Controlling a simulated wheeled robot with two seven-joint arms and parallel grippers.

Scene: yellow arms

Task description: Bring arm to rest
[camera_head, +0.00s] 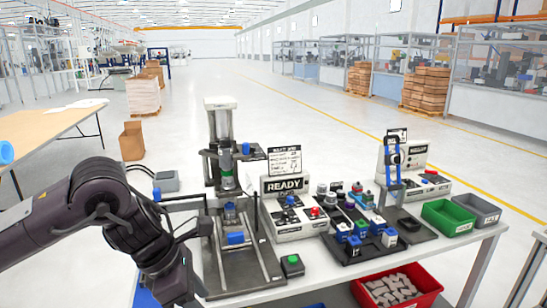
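My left arm (107,208) is dark and comes in from the left edge. It bends at the elbow and runs down to the left front corner of the white workbench (270,296). My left gripper (200,262) is at the lower end of this arm, beside the left edge of the press station. Its fingers are small and dark against the fixture, so I cannot tell whether they are open or shut. I see nothing clearly held in it. My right arm and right gripper are not in view.
A press (222,150) stands near the bench's left end, with a blue part (235,238) on its base. A READY control box (288,208), a tray of parts (370,240), a second station (410,160), green bin (447,217) and grey bin (478,209) follow rightward. A red bin (398,288) is below.

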